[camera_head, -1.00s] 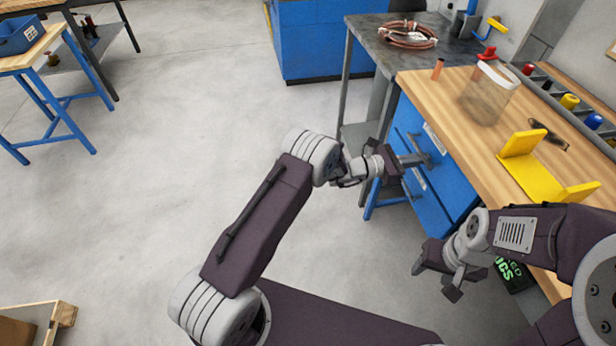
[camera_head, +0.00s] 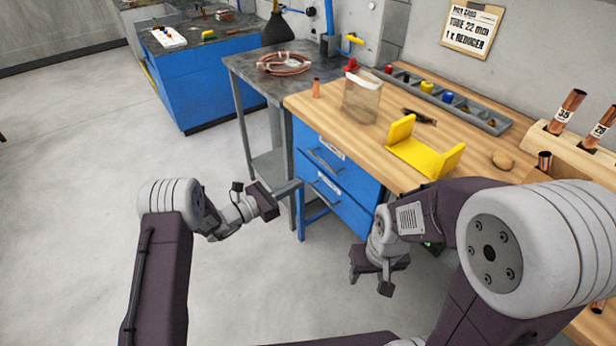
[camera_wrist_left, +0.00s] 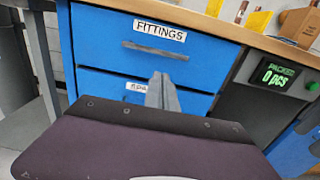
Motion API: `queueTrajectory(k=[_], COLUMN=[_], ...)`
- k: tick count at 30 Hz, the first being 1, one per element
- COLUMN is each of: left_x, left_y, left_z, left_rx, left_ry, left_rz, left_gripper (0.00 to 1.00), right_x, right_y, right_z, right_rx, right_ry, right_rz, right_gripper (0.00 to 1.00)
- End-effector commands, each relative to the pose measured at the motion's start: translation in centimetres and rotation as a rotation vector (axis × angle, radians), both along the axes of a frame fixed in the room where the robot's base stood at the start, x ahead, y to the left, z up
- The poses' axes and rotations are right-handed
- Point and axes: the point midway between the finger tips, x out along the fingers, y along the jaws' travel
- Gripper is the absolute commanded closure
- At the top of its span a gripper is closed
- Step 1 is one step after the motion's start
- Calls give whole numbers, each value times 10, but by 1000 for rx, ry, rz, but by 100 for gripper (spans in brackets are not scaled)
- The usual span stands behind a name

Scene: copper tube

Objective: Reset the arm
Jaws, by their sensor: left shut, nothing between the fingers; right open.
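My left gripper (camera_head: 286,189) is shut and empty, in the air in front of the blue drawer cabinet (camera_head: 358,188). In the left wrist view its closed fingers (camera_wrist_left: 163,92) show before the drawer labelled FITTINGS (camera_wrist_left: 158,32); both visible drawers look shut. My right gripper (camera_head: 372,280) is open and empty, pointing down in front of the workbench, below the level of its top.
The wooden workbench (camera_head: 300,101) carries a copper fitting (camera_head: 316,88), a clear bin (camera_head: 362,97), a yellow cradle (camera_head: 425,158) and a tube rack (camera_head: 575,143). A grey table (camera_head: 240,66) holds a copper coil (camera_head: 284,63). The floor at left is clear.

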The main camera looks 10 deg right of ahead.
Motion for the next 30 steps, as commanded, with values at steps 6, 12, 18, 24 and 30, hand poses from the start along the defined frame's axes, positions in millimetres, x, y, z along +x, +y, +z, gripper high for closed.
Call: queueTrajectory(k=[6,12,18,24,30], left_x=[-8,-8,-1,-97,-243], left_y=[15,14,9,-23,33], left_z=[0,0,48,124,53], left_rx=[0,0,3,251,881], left_ry=[0,0,-95,-257,-418], left_rz=[1,0,-11,-311,-786], left_gripper=[100,100,100,100,100], right_x=[0,0,0,0,0], right_y=[0,0,0,0,0], right_z=[2,2,2,2,1], right_rx=[0,0,0,0,0], right_ry=[0,0,0,0,0], right_rz=[0,0,0,0,0], right_gripper=[48,48,48,48,48])
